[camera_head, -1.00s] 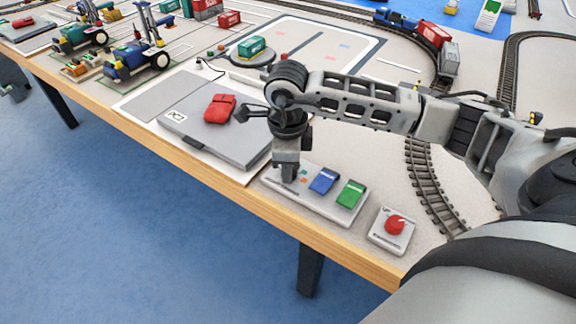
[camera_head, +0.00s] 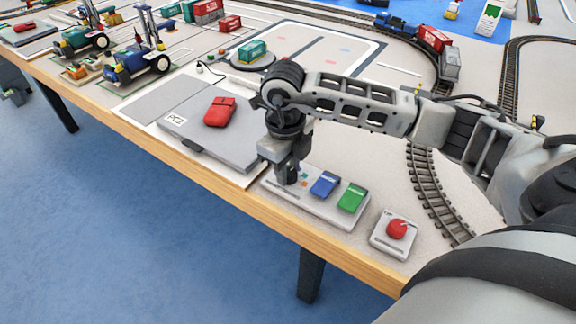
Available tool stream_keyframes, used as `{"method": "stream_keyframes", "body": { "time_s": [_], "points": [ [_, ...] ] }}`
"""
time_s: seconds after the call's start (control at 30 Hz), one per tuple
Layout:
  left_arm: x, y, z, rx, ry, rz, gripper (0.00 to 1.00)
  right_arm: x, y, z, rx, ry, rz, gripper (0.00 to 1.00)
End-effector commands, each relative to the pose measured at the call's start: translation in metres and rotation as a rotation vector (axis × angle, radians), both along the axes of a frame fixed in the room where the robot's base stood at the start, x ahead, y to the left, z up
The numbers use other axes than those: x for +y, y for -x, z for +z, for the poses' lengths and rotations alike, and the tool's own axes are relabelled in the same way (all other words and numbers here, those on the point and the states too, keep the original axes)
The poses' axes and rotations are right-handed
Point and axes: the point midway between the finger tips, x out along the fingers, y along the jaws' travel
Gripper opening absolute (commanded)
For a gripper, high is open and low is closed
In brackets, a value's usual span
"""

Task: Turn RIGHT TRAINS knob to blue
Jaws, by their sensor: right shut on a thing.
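A pale control panel (camera_head: 335,209) lies near the table's front edge. It carries a blue block-like switch (camera_head: 324,184) and a green one (camera_head: 351,197). My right gripper (camera_head: 289,179) points down at the panel's left end, shut at a spot where small coloured marks show beside it. What it grips is hidden by its fingers; I cannot read the knob's label or its setting. A grey and black piece at the left edge, below the tabletop, may be my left gripper (camera_head: 15,88); its fingers are too small to read.
A grey case (camera_head: 225,146) with a red object (camera_head: 219,111) lies left of the gripper. A red round button on a grey box (camera_head: 394,231) stands right of the panel. Track (camera_head: 434,195) curves behind it. Toy cranes (camera_head: 135,62) stand farther left.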

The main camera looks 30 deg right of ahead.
Motion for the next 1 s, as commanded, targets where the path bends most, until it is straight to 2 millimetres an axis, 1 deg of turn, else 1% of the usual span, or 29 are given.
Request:
{"method": "stream_keyframes", "body": {
  "time_s": [0.37,0.4,0.47,0.5,0.73,0.83,0.93,1.0],
  "points": [
    [0.0,-0.002,0.001,-0.005,0.0,0.0,0.0,-0.001,-0.001,0.001,-0.002,0.001,-0.005,0.07],
    [0.0,-0.002,0.001,-0.005,0.0,0.0,0.0,-0.001,-0.001,0.001,-0.002,0.001,-0.005,0.32],
    [0.0,-0.002,0.0,-0.004,0.0,0.001,0.0,-0.001,-0.001,0.001,-0.002,0.001,-0.005,0.49],
    [0.0,-0.002,0.0,-0.003,-0.001,0.001,0.0,-0.001,-0.001,0.001,-0.002,0.001,-0.004,0.51],
    [0.0,-0.002,-0.001,0.0,-0.001,0.0,0.0,0.0,0.0,0.001,-0.001,0.001,-0.004,0.51],
    [0.0,-0.002,-0.001,0.0,-0.001,0.0,0.0,0.0,-0.001,0.005,-0.002,0.0,-0.003,0.51],
    [0.0,-0.002,-0.001,-0.001,-0.002,0.0,0.0,0.001,-0.001,0.016,-0.005,-0.001,-0.002,0.51],
    [0.0,-0.002,-0.001,-0.001,-0.002,0.0,0.0,0.001,-0.001,0.029,-0.006,0.0,-0.003,0.51]
  ]
}}
